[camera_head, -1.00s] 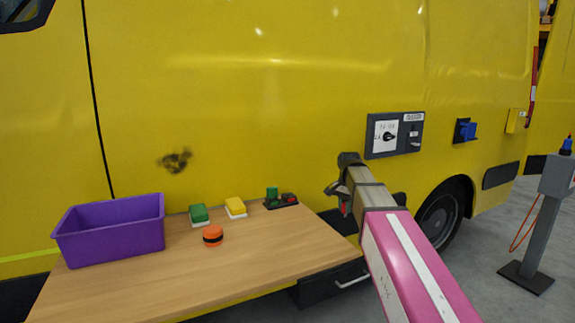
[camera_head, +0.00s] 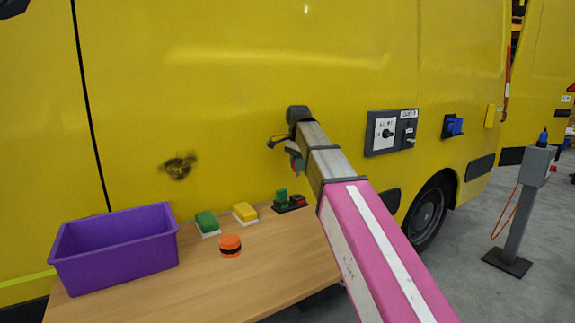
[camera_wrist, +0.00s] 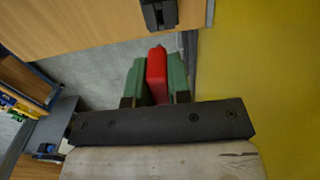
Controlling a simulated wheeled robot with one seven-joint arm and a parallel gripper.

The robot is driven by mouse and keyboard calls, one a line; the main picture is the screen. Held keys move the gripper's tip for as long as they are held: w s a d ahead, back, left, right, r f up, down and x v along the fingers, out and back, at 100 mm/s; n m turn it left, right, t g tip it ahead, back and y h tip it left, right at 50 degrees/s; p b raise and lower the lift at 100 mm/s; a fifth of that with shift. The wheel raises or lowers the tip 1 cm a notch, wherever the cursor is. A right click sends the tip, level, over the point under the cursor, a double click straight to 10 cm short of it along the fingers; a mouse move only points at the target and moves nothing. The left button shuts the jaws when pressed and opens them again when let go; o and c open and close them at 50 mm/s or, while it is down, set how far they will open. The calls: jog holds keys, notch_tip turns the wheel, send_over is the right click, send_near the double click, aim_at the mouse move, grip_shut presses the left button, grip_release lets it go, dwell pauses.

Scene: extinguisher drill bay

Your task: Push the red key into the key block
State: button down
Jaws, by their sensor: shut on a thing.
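My gripper (camera_head: 297,158) is raised in front of the yellow van's side, above and behind the right part of the wooden table. In the wrist view its two green fingers (camera_wrist: 156,80) are shut on the red key (camera_wrist: 157,75), which stands between them. In the head view the key is small and mostly hidden.
The wooden table (camera_head: 200,283) holds a purple bin (camera_head: 115,255), a green block (camera_head: 207,223), a yellow block (camera_head: 245,212) and an orange-black cylinder (camera_head: 230,246). A switch panel (camera_head: 391,132) and blue socket (camera_head: 453,126) are on the van (camera_head: 300,60). A grey post (camera_head: 520,215) stands right.

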jog(key=shift+f, duration=2.9)
jog(key=shift+f, duration=2)
jog(key=c, duration=1)
grip_release()
